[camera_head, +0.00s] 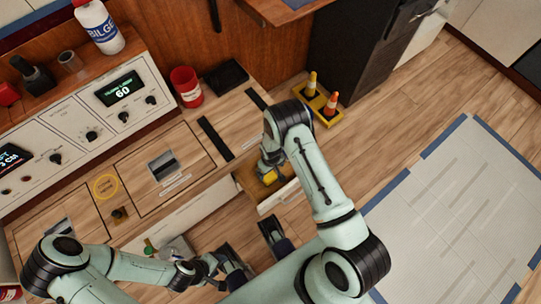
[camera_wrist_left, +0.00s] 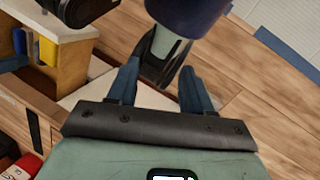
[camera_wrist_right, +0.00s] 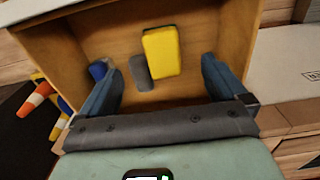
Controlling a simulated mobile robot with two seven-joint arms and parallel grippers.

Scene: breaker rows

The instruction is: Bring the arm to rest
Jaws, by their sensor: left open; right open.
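My right gripper (camera_wrist_right: 158,66) is open above an open wooden drawer (camera_head: 250,187), which also shows in the right wrist view (camera_wrist_right: 205,27). A yellow block (camera_wrist_right: 161,52) lies in the drawer below the fingers. A dark grey piece (camera_wrist_right: 140,73) lies beside it, and a blue piece (camera_wrist_right: 98,70) lies near the left finger. The fingers look empty; I cannot tell their height above the pieces. My left gripper (camera_wrist_left: 160,88) is open, with nothing visibly held. In the head view, my left arm (camera_head: 140,268) reaches in low from the left, in front of the cabinet.
A panel (camera_head: 85,125) with knobs and displays runs along the left. A red cup (camera_head: 186,86) and a white bottle (camera_head: 98,27) stand near it. Small cones on a yellow tray (camera_head: 325,115) stand past the drawer. Open floor and a blue-edged mat (camera_head: 455,215) lie right.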

